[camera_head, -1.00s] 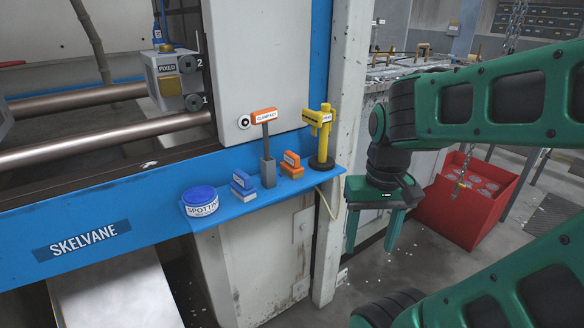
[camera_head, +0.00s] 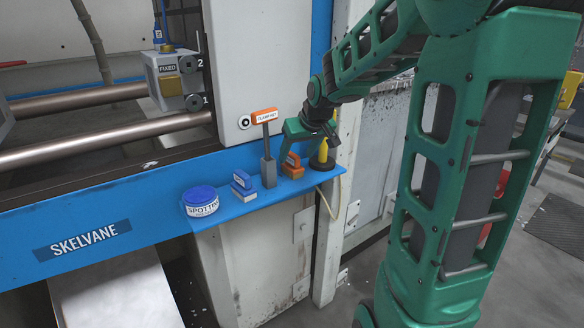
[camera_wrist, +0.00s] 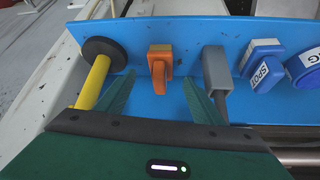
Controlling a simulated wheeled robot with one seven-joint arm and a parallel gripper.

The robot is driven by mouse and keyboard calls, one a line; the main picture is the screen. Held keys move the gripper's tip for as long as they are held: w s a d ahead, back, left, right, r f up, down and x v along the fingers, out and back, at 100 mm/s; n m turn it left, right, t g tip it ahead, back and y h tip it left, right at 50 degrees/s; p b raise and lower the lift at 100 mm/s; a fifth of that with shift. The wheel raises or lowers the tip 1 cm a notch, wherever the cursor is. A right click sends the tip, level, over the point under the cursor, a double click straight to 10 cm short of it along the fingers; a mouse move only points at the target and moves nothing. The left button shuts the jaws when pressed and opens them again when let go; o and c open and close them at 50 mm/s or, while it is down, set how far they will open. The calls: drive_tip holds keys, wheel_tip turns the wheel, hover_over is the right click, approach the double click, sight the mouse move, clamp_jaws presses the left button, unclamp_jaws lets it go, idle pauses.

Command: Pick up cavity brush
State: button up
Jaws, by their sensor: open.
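A small orange block-shaped tool (camera_head: 292,171) stands on the blue shelf; it may be the cavity brush, but its label is too small to read. It also shows in the wrist view (camera_wrist: 160,60), just beyond and between my fingertips. My gripper (camera_head: 309,150) is open and empty, pointing down over the shelf beside the orange tool. In the wrist view its two green fingers (camera_wrist: 160,86) are spread apart, with clear space between them. In the head view my gripper partly covers the yellow tool behind it.
On the blue shelf (camera_head: 235,212) stand a grey holder (camera_head: 268,173) with the orange-topped clamp key (camera_head: 265,116), a blue-and-white block (camera_head: 243,187) and a blue-lidded tub (camera_head: 201,203). The yellow tool (camera_wrist: 94,83) on its round black base stands close to my left finger in the wrist view.

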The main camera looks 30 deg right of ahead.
sight(291, 165)
drive_tip(key=shift+a+x, duration=0.15)
drive_tip(key=shift+x, duration=1.45)
drive_tip(key=shift+a+x, duration=0.1)
drive_tip(key=shift+x, duration=1.45)
drive_tip(key=shift+w+r, duration=0.15)
drive_tip(key=shift+c, duration=0.2)
drive_tip(key=c, duration=1.3)
drive_tip(key=shift+r, duration=0.15)
drive_tip(key=shift+c, duration=0.2)
